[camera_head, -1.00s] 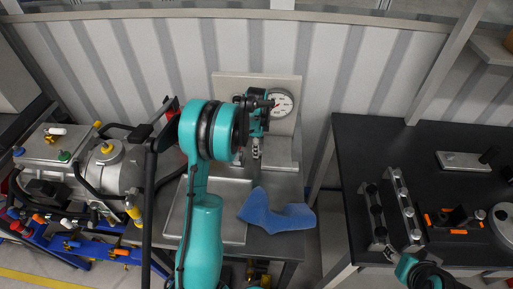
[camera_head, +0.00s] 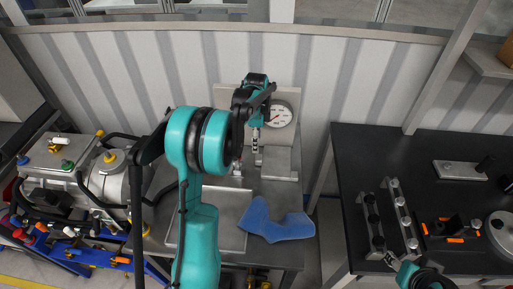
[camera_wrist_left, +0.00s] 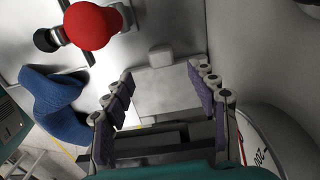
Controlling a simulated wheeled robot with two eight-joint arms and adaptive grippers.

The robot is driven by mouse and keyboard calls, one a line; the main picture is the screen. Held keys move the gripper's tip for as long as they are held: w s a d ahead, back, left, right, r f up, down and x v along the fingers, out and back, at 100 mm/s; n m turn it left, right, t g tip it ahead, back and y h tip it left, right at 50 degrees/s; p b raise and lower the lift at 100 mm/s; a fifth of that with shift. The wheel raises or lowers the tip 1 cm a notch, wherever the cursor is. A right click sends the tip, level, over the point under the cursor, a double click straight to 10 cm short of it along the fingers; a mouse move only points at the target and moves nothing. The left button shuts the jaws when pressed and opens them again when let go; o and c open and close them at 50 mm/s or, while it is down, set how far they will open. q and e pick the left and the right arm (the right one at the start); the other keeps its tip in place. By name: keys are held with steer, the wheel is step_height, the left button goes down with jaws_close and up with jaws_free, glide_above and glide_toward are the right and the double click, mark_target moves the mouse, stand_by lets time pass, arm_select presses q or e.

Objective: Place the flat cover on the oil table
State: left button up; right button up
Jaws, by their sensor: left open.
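My left gripper (camera_head: 256,146) is over the metal oil table (camera_head: 167,232), in front of the board with the round gauge (camera_head: 280,114). In the left wrist view the left gripper (camera_wrist_left: 168,105) is open, its purple pads apart with nothing held between them. A flat light-grey piece (camera_wrist_left: 165,93) with a small rounded tab lies beyond the fingers; I cannot tell whether it is the flat cover or a fixed part of the table. A grey metal block (camera_head: 280,164) stands right of the gripper.
A blue cloth-like piece (camera_head: 276,222) lies at the table's front right beside a flat metal tray (camera_head: 218,220). A red knob (camera_wrist_left: 90,25) is close by in the wrist view. A drive unit (camera_head: 75,175) stands left; a black table (camera_head: 365,150) with metal parts stands right.

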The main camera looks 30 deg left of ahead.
arm_select(q)
steer(key=s+d+r+n+t, duration=0.3)
steer(key=s+d+r+n, duration=0.3)
steer(key=s+d+r, duration=0.45)
steer(key=s+d+f+n+t, duration=0.2)
steer(key=s+d+n+t, duration=0.2)
steer(key=s+d, duration=0.5)
steer(key=s+n, duration=0.2)
steer(key=s, duration=0.1)
steer(key=shift+s+n, duration=0.4)
step_height(320, 180, down, 6)
steer(key=b, duration=0.5)
steer(key=shift+b, duration=0.4)
